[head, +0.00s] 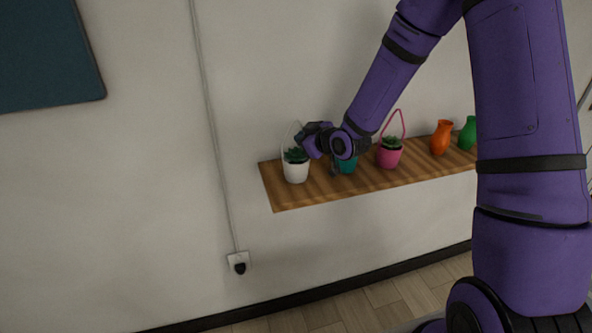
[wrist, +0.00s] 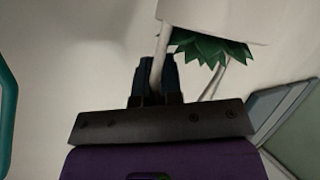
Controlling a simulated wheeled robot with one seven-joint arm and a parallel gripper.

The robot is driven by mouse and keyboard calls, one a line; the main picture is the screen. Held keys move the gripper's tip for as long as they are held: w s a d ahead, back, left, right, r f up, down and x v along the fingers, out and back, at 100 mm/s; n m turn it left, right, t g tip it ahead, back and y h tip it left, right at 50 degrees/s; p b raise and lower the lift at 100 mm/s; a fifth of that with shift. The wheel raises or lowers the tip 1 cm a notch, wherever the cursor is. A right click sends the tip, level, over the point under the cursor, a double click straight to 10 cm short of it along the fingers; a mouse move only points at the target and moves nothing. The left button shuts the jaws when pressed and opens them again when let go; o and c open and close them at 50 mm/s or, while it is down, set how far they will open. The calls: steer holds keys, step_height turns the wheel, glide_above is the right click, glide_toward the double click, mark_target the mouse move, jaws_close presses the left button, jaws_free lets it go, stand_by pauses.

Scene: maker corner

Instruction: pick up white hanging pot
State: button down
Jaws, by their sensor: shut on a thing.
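The white hanging pot (head: 296,173) holds a green plant and stands at the left end of the wooden shelf in the head view. Its thin pale handle loop rises above it. In the wrist view the pot (wrist: 215,18) shows upside down at the top, with the spiky plant (wrist: 215,50) below its rim. My gripper (wrist: 158,72) is shut on one side of the pot's white handle, close to the rim. In the head view my gripper (head: 304,137) is at the pot's upper right, and I cannot tell whether the pot is clear of the shelf.
The wooden shelf (head: 330,193) runs along the wall. A teal pot (head: 348,166) stands just right of the white one, partly behind my arm. Further right are a pink hanging pot (head: 389,156), an orange vase (head: 441,138) and a green vase (head: 467,134). A cable hangs left.

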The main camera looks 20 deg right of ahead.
steer(key=shift+r, duration=0.1)
stand_by(0.4)
steer(key=s+d+r, duration=0.4)
steer(key=s+d, duration=0.6)
steer(key=d, duration=0.2)
steer(key=shift+s+r, duration=0.35)
steer(key=shift+r, duration=0.05)
stand_by(0.3)
stand_by(0.4)
